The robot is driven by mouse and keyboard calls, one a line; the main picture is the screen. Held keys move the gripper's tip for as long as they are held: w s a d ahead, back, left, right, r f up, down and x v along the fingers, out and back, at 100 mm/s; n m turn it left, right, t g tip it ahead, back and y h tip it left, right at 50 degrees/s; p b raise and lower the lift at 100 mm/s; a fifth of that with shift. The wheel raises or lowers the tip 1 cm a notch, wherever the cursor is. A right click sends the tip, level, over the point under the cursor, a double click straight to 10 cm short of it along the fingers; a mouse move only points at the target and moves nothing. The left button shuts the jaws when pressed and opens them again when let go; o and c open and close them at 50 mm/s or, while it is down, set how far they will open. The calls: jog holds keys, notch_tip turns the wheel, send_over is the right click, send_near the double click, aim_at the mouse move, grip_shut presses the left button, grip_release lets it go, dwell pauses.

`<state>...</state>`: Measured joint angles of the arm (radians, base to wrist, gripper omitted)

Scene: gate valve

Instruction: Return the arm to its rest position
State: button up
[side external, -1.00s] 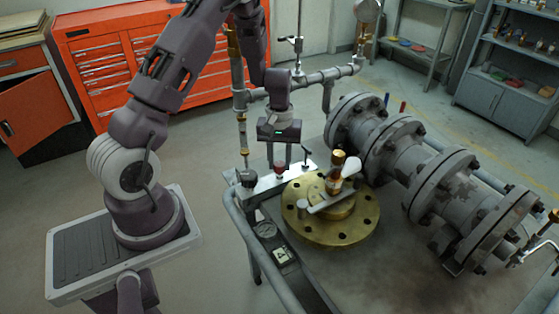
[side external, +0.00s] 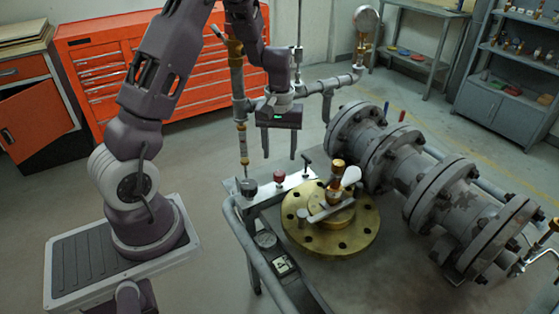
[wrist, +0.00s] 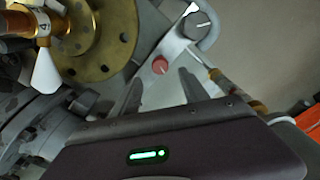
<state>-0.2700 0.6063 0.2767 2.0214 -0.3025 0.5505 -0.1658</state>
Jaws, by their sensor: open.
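My gripper (side external: 279,150) hangs above the white panel plate in the side view, with its two fingers apart and nothing between them. In the wrist view my gripper (wrist: 158,88) also shows its fingers spread, with empty space between the tips. Below it the plate (side external: 268,192) carries a red knob (side external: 279,177), a dark round knob (side external: 248,187) and a small black T-handle (side external: 307,162). The red knob (wrist: 160,65) and the dark knob (wrist: 197,25) show in the wrist view, apart from the fingers.
A brass flange (side external: 330,235) with a brass-and-white valve fitting (side external: 338,180) stands right of the plate. A large grey flanged pipe (side external: 430,175) lies further right. A vertical pipe (side external: 239,110) stands close left of my gripper. A red tool cabinet (side external: 120,70) is behind.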

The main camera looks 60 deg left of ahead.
jog(key=shift+r, duration=0.1)
jog(key=s+d+r+m+t, duration=0.1)
jog(key=s+d+r+m, duration=0.15)
jog(key=d+r, duration=0.4)
jog(key=s+d+r+m+t, duration=0.2)
jog(key=s+d+r, duration=0.15)
jog(key=r, duration=0.55)
jog(key=s+d+r+m+t, duration=0.1)
jog(key=s+d+r+m, duration=0.1)
jog(key=s, duration=0.5)
jog(key=s+d+r+m+t, duration=0.1)
jog(key=s+d+r+m, duration=0.2)
jog(key=s, duration=0.4)
jog(key=shift+s+d+m+t, duration=0.25)
jog(key=shift+d+m, duration=0.3)
jog(key=shift+d, duration=0.6)
jog(key=shift+w, duration=0.1)
dwell(1.3)
